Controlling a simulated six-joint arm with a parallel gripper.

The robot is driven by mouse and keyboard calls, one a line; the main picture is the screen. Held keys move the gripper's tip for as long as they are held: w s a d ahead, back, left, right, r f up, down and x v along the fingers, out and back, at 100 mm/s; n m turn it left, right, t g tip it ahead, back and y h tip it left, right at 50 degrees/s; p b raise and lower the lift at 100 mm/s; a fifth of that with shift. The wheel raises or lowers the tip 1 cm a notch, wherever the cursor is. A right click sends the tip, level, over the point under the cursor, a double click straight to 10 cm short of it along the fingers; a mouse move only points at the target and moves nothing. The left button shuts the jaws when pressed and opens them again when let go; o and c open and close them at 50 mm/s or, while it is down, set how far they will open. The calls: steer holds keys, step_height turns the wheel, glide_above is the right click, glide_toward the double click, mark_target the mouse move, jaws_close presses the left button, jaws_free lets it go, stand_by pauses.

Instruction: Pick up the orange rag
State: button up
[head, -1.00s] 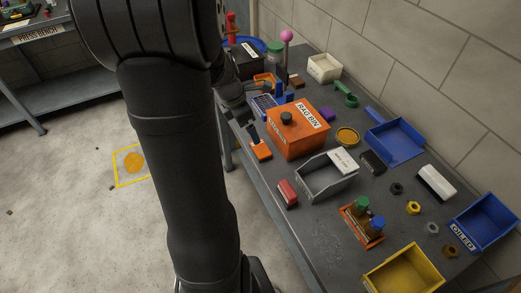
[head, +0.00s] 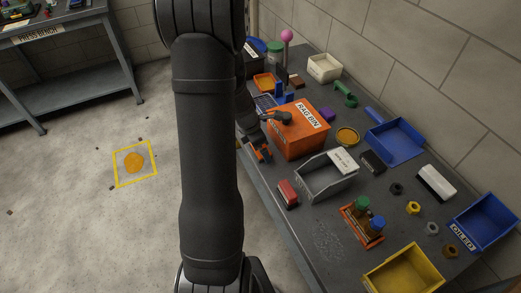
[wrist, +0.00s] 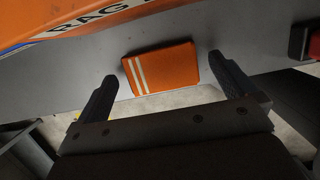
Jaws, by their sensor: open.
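The orange rag (wrist: 165,68) is a folded flat pad with two pale stripes near its left end. It lies on the grey bench close to the edge, beside the orange rag bin (wrist: 150,8). In the head view the rag (head: 264,156) is partly hidden by my gripper (head: 257,146). In the wrist view my gripper (wrist: 163,76) is open, with one dark finger on each side of the rag's near part and nothing held. The rag appears to lie ahead between the fingers; whether they touch it I cannot tell.
The rag bin (head: 309,141) with its black-knobbed lid stands just right of my gripper. The bench edge drops to the floor on the left.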

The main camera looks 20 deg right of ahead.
steer(key=shift+f, duration=0.2)
steer(key=c, duration=1)
steer(key=shift+r, duration=0.15)
